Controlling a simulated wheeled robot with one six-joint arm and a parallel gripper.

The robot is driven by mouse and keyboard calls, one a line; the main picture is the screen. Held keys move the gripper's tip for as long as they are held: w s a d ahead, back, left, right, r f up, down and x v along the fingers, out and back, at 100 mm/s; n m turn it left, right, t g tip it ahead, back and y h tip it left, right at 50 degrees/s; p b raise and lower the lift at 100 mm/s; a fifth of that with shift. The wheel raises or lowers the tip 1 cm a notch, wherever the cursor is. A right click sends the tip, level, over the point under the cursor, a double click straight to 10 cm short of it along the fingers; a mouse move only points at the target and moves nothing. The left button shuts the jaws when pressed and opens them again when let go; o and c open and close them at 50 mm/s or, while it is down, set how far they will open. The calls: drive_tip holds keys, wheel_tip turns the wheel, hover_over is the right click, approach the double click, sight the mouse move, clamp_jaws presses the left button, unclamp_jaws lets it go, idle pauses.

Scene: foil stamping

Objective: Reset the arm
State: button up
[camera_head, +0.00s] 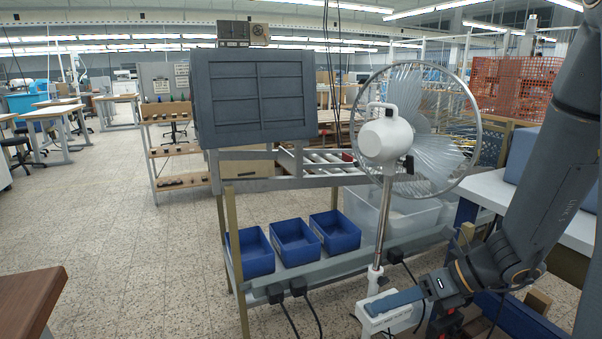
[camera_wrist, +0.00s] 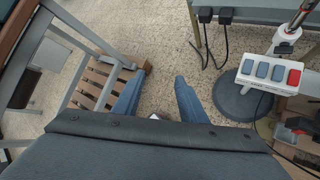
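My gripper (camera_head: 370,307) is at the lower right in the head view, at the end of my dark arm. One blue-grey finger shows there in front of a white switch box (camera_head: 388,321) on the fan's pole. In the wrist view, the two blue fingers of my gripper (camera_wrist: 158,80) stand well apart with only speckled floor between them. The gripper is open and empty. The switch box (camera_wrist: 270,73), with grey-blue buttons and one red button, lies right of the fingers and apart from them in that view.
A standing fan (camera_head: 384,135) rises close to my arm. A brown tabletop (camera_head: 28,301) juts in at lower left. Cables hang near the bench. Floor at left is clear.

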drive_tip(key=s+r+n+g+h, duration=0.1)
drive_tip(key=s+n+h, duration=0.3)
drive_tip(key=n, duration=1.1)
drive_tip(key=s+r+n+g+h+p, duration=0.1)
drive_tip(key=s+n+h, duration=0.4)
drive_tip(key=n, duration=1)
wheel_tip(320, 180, up, 2)
drive_tip(key=shift+s+a+r+g, duration=0.1)
drive_tip(key=shift+s+a+g, duration=0.05)
drive_tip(key=shift+s+g, duration=0.8)
